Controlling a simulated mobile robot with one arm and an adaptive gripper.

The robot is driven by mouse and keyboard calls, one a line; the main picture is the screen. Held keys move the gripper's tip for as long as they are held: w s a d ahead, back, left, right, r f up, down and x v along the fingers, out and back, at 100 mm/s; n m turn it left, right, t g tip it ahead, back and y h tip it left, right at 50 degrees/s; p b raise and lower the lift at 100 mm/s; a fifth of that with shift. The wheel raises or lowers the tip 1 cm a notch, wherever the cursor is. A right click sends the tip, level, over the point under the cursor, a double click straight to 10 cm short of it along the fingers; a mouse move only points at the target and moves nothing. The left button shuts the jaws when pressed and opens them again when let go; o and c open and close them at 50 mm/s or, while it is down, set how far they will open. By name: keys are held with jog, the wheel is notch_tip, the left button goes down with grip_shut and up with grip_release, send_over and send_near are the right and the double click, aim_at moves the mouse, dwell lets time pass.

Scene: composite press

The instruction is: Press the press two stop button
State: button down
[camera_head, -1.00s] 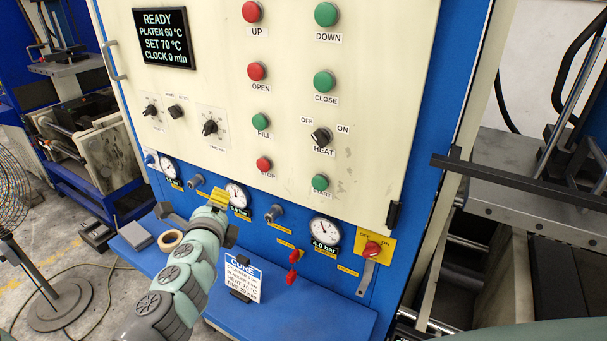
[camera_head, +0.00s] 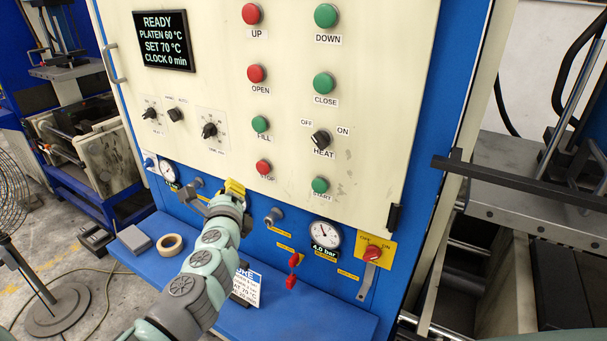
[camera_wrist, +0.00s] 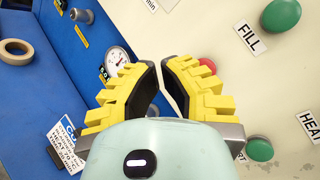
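The stop button (camera_head: 263,167) is a small red button low on the cream panel, with its label just below. In the wrist view the red stop button (camera_wrist: 207,65) is partly hidden behind the right finger. My gripper (camera_head: 235,187) is in front of the press's lower edge, below and left of the button and apart from it. In the wrist view my gripper (camera_wrist: 160,62) has yellow fingers with black pads; the tips are nearly together, with a narrow gap and nothing held between them.
The green fill button (camera_head: 260,124) sits above the stop button and the green start button (camera_head: 320,185) to its right. Gauges, including one (camera_head: 325,233), and grey knobs line the blue strip.

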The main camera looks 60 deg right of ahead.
aim_at(262, 168)
jog(key=d+b, duration=0.1)
jog(key=d, duration=0.5)
jog(key=shift+w, duration=0.1)
jog(key=c, duration=1.7)
grip_release()
grip_shut()
jog(key=shift+w+a, duration=0.1)
jog(key=shift+d+b, duration=0.3)
jog(key=shift+d, duration=0.15)
